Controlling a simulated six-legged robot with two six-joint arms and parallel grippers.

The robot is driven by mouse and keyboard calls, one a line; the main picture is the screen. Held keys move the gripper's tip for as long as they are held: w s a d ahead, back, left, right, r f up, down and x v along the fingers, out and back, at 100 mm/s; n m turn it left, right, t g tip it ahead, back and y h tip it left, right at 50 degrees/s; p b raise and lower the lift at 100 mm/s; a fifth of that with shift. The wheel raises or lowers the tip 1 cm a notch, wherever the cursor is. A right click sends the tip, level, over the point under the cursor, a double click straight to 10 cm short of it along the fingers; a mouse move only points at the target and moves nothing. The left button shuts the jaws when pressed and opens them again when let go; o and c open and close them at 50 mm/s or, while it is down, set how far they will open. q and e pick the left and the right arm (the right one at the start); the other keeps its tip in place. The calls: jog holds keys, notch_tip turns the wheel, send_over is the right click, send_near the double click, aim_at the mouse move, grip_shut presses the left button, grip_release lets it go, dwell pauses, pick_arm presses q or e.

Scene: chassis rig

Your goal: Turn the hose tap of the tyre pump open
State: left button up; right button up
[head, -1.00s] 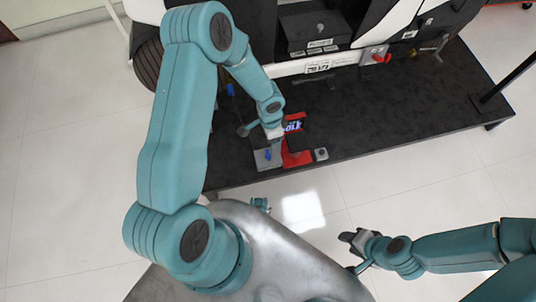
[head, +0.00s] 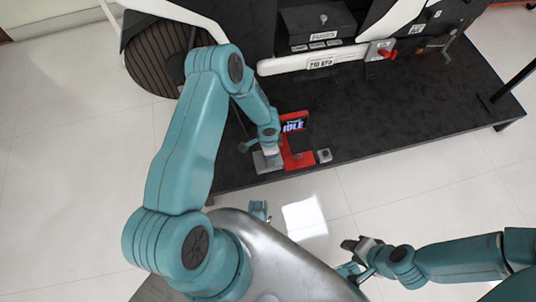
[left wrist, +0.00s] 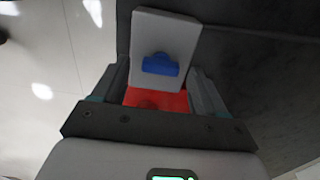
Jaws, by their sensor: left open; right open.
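The tyre pump has a red base (head: 300,159) and an upright red-framed screen (head: 294,122) reading "IDLE", near the platform's front edge. A pale grey block (head: 264,165) stands at its left. In the left wrist view the block (left wrist: 178,30) carries the blue tap (left wrist: 160,65), which shows between my open left fingers; I cannot tell whether they touch it. In the head view my left gripper (head: 270,151) is over the block and hides the tap. My right gripper (head: 352,257) is open and empty, low and away from the pump.
A small grey piece (head: 324,156) stands right of the pump. The dark platform (head: 400,110) is clear to the right. Behind are a white-and-black vehicle body with a wheel (head: 165,60), a fuse box (head: 318,22) and a red switch (head: 385,51).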

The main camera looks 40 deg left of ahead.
pick_arm(q)
jog(key=shift+f, duration=0.45)
jog(key=c, duration=1.1)
jog(key=shift+o, duration=0.2)
